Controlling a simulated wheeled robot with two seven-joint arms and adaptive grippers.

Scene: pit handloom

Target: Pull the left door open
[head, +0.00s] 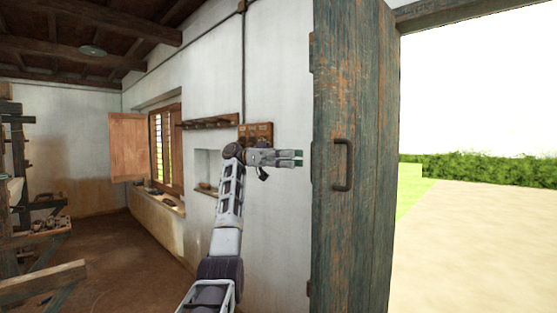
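The left door (356,230) is a tall leaf of weathered blue-green planks. It stands swung away from the doorway, with a wide opening to the outdoors on its right. Its dark pull handle (348,165) is a vertical bar at mid-height on the face towards me. My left gripper (299,158) is to the left of the door, at about handle height in the picture, with its fingers pointing right. It is apart from the handle and holds nothing that I can see. Its fingers look close together, but the gap is unclear. My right gripper is out of view.
The white wall (215,85) behind my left arm has a wooden peg rail (210,122), a niche and a window with an open wooden shutter (127,147). Wooden loom timbers (40,280) stand at far left. The brown floor between is clear.

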